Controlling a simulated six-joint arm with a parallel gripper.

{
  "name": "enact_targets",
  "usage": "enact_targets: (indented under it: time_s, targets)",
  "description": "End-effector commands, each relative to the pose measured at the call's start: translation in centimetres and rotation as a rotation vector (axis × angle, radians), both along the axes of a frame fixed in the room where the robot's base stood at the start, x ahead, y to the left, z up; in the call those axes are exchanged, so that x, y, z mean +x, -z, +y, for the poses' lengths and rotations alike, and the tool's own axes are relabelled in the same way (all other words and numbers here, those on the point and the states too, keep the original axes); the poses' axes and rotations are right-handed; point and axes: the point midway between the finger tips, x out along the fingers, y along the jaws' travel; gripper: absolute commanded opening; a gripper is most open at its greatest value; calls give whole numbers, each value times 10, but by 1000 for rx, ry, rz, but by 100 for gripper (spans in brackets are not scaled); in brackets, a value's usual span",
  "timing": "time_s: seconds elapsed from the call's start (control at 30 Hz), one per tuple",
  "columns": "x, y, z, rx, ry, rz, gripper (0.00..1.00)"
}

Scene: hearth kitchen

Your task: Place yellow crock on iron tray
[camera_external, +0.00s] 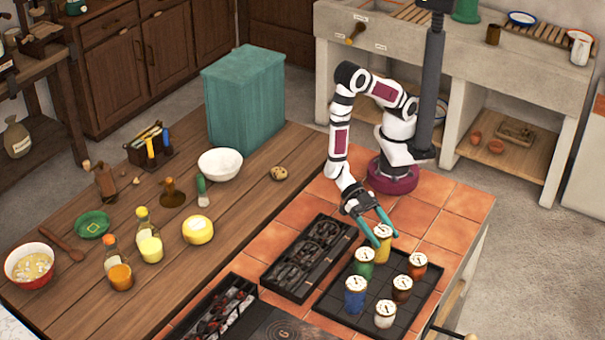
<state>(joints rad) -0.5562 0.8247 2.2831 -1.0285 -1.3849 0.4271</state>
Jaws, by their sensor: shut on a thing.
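The yellow crock (383,248) has a pale lid with dark marks and looks upright. My gripper (379,228) is shut on it, with the teal fingers on either side near its top. The crock is at the far edge of the dark iron tray (331,307). I cannot tell whether its base touches the tray or hangs just above it. On the tray stand a green crock (363,266), an orange-red crock (417,268), a brown crock (401,290), a blue crock (355,298) and a white crock (384,316), all with similar lids.
A dark compartment box (293,290) lies left of the tray, and another box (213,325) holds small items at the front. The wooden table on the left holds a teal box (243,100), a white bowl (220,163) and several jars. Orange tiles right of the tray are clear.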

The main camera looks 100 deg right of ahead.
Motion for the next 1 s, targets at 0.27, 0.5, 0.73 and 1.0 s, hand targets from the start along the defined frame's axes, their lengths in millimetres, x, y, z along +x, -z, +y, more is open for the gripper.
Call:
enact_targets:
  time_s: [0.27, 0.5, 0.73, 1.0]
  targets:
    - [1, 2, 0, 1, 1, -1, 0]
    - [1, 4, 0, 0, 1, 0, 93]
    - [1, 4, 0, 1, 1, -1, 96]
    - [1, 0, -1, 2, 1, -2, 96]
